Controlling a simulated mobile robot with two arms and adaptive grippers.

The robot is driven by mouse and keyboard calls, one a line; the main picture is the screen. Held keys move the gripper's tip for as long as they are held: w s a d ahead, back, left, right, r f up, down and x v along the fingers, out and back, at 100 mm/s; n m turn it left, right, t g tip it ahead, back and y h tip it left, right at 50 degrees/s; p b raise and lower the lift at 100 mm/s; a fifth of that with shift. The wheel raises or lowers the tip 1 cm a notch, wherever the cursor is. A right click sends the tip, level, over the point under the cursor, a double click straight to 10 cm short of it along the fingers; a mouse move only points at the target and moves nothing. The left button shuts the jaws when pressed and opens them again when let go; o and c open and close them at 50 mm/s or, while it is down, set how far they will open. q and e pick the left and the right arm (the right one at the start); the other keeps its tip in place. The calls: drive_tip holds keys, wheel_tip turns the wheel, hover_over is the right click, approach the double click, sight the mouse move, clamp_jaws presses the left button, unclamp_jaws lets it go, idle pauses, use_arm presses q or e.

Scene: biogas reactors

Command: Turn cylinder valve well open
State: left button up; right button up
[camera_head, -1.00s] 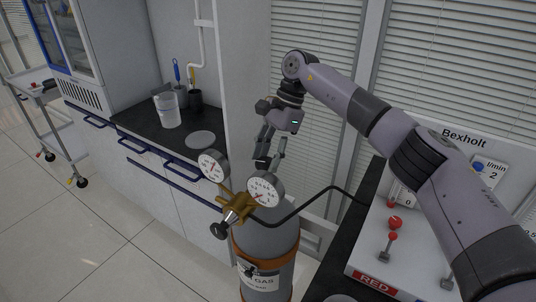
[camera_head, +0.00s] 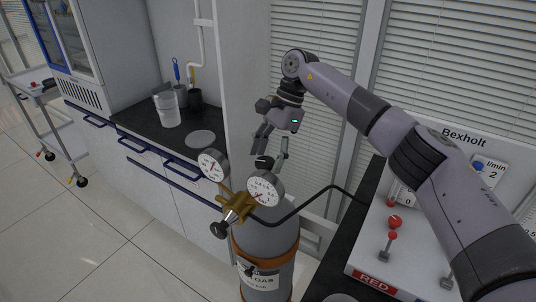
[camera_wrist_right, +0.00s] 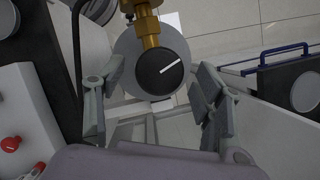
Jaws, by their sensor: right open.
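The cylinder valve is a round black knob (camera_head: 263,162) on top of the grey gas cylinder (camera_head: 266,240), just behind the pressure gauges. In the right wrist view the knob (camera_wrist_right: 160,71) shows a white line slanting up to the right, and a brass stem joins it. My right gripper (camera_head: 270,154) is above the knob, with its fingers spread. In the wrist view one finger is on each side of the knob, with visible gaps, and nothing is held. My left gripper is out of view.
Two round gauges (camera_head: 265,188) and a brass regulator (camera_head: 237,208) stand in front of the valve. A black hose runs right to a panel with red knobs (camera_head: 395,222). A counter with a jug (camera_head: 167,110) is at the left. A blinded window is behind.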

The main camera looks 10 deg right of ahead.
drive_tip(key=v, duration=1.2)
drive_tip(key=shift+f, duration=0.1)
